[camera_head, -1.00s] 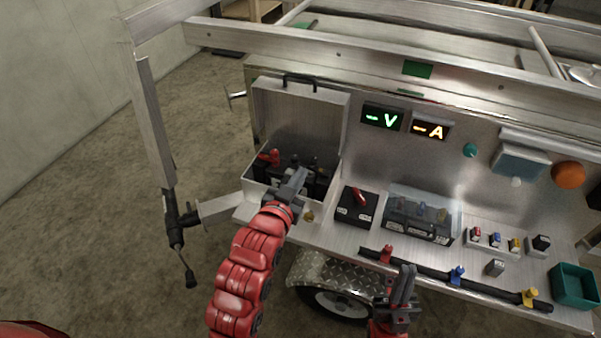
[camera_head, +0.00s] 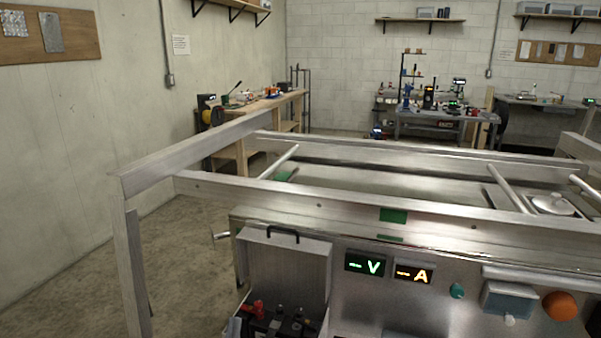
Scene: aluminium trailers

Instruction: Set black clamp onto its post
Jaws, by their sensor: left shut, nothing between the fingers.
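The open metal battery box (camera_head: 288,262) is at the bottom centre, its lid raised. Just inside it, at the bottom edge of the view, the top of the dark battery area shows with a red clamp (camera_head: 257,308) at its left. A dark piece that looks like the black clamp (camera_head: 298,314) is to the right of the red one; whether it sits on a post I cannot tell. My left gripper (camera_head: 287,329) barely shows at the bottom edge among these dark parts, shut and empty. Its arm is cut off below. My right gripper is out of view.
The trailer's metal frame rails (camera_head: 330,200) cross above the box. The panel right of the lid carries a green V display (camera_head: 366,265), an orange A display (camera_head: 413,273) and an orange lamp (camera_head: 560,306). Workbenches (camera_head: 440,115) stand far back. The front shelf is out of view.

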